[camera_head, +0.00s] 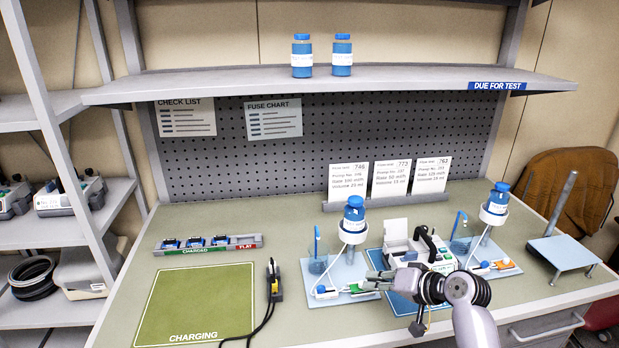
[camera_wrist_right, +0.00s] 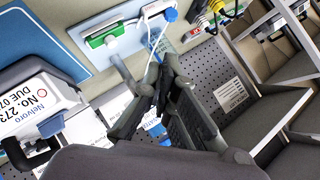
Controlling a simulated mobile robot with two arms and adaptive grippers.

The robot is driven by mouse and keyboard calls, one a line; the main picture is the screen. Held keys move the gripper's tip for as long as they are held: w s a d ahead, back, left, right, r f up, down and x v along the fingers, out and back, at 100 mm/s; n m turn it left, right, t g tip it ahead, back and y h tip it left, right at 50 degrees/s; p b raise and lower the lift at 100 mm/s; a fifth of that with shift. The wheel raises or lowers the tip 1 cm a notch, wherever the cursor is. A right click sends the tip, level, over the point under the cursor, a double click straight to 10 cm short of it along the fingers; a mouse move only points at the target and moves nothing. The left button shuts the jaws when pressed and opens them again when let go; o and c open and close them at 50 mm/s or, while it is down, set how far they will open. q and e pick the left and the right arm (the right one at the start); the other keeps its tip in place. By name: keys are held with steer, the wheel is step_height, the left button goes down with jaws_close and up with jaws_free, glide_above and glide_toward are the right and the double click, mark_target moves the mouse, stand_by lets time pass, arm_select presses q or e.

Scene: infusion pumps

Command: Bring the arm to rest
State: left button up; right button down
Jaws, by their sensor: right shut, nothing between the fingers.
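My right gripper (camera_head: 372,282) comes in from the lower right in the head view, over the front of the bench. Its fingers point left, close to the front of the left blue stand board (camera_head: 318,300). In the right wrist view the dark fingers (camera_wrist_right: 160,85) are together with nothing held between them. A white pump (camera_head: 420,247) with a dark handle stands just behind the gripper; its white casing, labelled No. 273, shows in the wrist view (camera_wrist_right: 35,105). My left gripper is in neither view.
Blue-capped bottles (camera_head: 354,212) (camera_head: 495,200) stand raised on both stands, with tubing below. A blue mat (camera_head: 402,304) lies partly under my arm. The green charging mat (camera_head: 195,305) is bare. A black cable plug (camera_head: 274,285) lies beside it. An empty blue stand (camera_head: 563,252) is at right.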

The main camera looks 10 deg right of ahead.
steer(key=s+a+f+n+g+h, duration=0.1)
steer(key=s+f+n+g+h, duration=0.1)
steer(key=s+f, duration=0.55)
steer(key=s+a+f+n+g+h, duration=0.15)
steer(key=s+f, duration=0.25)
steer(key=s, duration=0.6)
steer(key=s+d+n+g+h, duration=0.1)
steer(key=s+n+g+h, duration=0.15)
steer(key=s, duration=1.55)
step_height(320, 180, down, 28)
steer(key=s+g, duration=0.1)
steer(key=s+d+f+g+h+b, duration=0.1)
steer(key=s+d+f, duration=0.2)
steer(key=s+f, duration=1.3)
steer(key=shift+s+b, duration=0.3)
